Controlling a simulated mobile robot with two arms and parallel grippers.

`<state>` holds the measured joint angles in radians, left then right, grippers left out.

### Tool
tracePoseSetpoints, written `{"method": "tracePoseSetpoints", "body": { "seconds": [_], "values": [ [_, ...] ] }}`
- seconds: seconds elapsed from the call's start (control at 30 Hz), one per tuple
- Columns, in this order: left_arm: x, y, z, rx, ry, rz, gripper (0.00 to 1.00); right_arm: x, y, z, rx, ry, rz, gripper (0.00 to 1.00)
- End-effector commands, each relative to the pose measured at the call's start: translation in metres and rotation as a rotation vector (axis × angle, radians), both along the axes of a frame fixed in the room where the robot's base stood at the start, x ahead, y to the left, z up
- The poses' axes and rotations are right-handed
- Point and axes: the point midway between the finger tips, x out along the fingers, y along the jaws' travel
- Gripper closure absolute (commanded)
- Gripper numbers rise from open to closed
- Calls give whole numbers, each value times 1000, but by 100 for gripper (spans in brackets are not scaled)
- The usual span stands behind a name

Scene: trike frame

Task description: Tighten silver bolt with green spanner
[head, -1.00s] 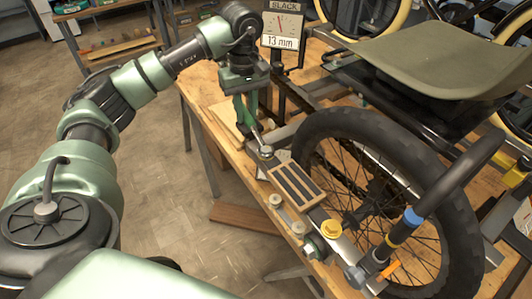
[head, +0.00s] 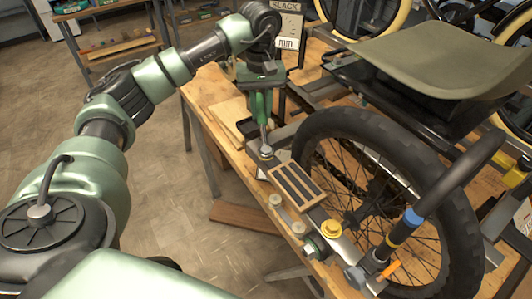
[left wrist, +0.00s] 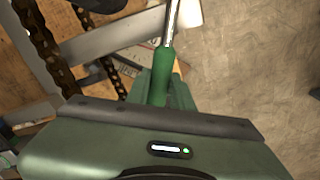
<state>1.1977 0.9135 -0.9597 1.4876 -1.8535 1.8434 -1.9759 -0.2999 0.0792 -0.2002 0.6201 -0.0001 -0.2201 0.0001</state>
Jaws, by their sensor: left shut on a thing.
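My left gripper (head: 260,104) is shut on the green handle of the spanner, above the near-left edge of the bench. The spanner's silver shaft (head: 263,134) runs down to the silver bolt (head: 265,153), and its end appears to be at the bolt head. I cannot tell exactly how the jaw sits on it. In the left wrist view the green spanner (left wrist: 162,78) sticks out of the gripper with its shaft leading up out of the picture, so the bolt is not seen there. My right gripper is not in view.
Floor left of the bench is free.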

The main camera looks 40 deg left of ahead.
Motion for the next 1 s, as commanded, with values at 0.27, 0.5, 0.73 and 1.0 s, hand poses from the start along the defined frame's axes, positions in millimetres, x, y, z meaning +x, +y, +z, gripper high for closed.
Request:
{"method": "tracePoseSetpoints", "body": {
  "seconds": [0.27, 0.5, 0.73, 1.0],
  "values": [
    [7, -10, 1, -1, -3, -92, 100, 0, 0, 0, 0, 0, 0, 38],
    [10, -12, 1, -1, -4, -124, 100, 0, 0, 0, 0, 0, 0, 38],
    [10, -12, 1, -1, -4, -123, 100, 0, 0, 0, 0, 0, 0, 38],
    [14, -20, 2, -2, -4, -189, 100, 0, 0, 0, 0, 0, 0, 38]
  ]
}}
